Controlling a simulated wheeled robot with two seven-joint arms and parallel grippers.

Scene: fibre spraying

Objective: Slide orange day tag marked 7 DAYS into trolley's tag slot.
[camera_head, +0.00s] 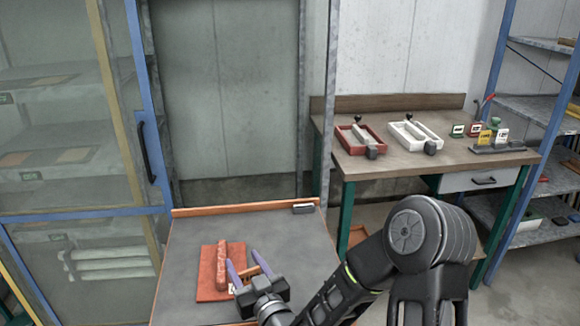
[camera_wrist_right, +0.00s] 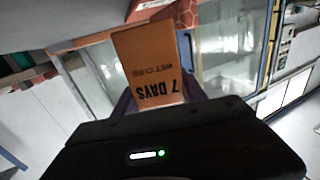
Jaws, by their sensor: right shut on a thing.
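My right gripper (camera_head: 250,270) is shut on the orange day tag (camera_head: 248,271) above the front part of the trolley top (camera_head: 275,235). The tag is mostly hidden between the purple fingers in the head view. In the right wrist view, the tag (camera_wrist_right: 148,68) stands out from the jaws, and its black print, 7 DAYS and WET CURE, reads upside down. A small dark block with a light top (camera_head: 304,208), perhaps the tag slot, sits at the trolley's back right corner, apart from the tag. My left gripper is not in view.
A reddish board with an upright ridge (camera_head: 212,272) lies on the trolley left of my gripper. Behind, a bench (camera_head: 400,165) holds a red tray (camera_head: 350,142), a white tray (camera_head: 405,138) and small tags. A blue-framed glass cabinet (camera_head: 70,140) stands left. The trolley's back middle is clear.

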